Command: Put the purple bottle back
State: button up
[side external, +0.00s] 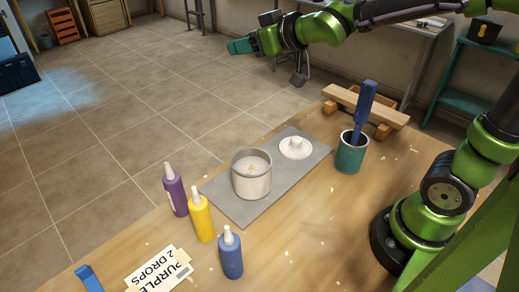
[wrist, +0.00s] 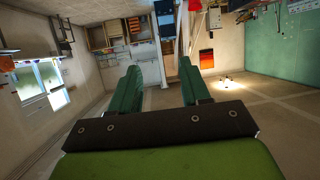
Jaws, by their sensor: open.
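The purple bottle (side external: 175,191) stands upright on the wooden table (side external: 330,235), at the left of the bottle group, with its pale nozzle up. A yellow bottle (side external: 200,218) and a blue bottle (side external: 230,254) stand in a row with it, nearer the camera. My gripper (side external: 238,46) is raised high beyond the far edge of the table, well away from the bottles. In the wrist view its two green fingers (wrist: 160,90) are spread apart with nothing between them. No bottle shows in the wrist view.
A pot with pale contents (side external: 251,176) and a white lid (side external: 295,148) sit on a grey mat (side external: 232,203). A teal cup (side external: 349,158) holds a blue tool. A wooden rack (side external: 365,105) stands behind. A card (side external: 158,274) reading "PURPLE 2 DROPS" lies in front.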

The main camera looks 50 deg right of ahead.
jog(key=s+f+m+g, duration=0.2)
jog(key=s+f+g, duration=0.1)
jog(key=s, duration=0.7)
jog(key=s+d+f+m+g, duration=0.1)
jog(key=s+f+m+g, duration=0.2)
jog(key=s, duration=0.8)
jog(key=shift+s+d+f+y, duration=0.2)
jog(key=shift+f+y, duration=0.1)
jog(key=shift+f, duration=0.1)
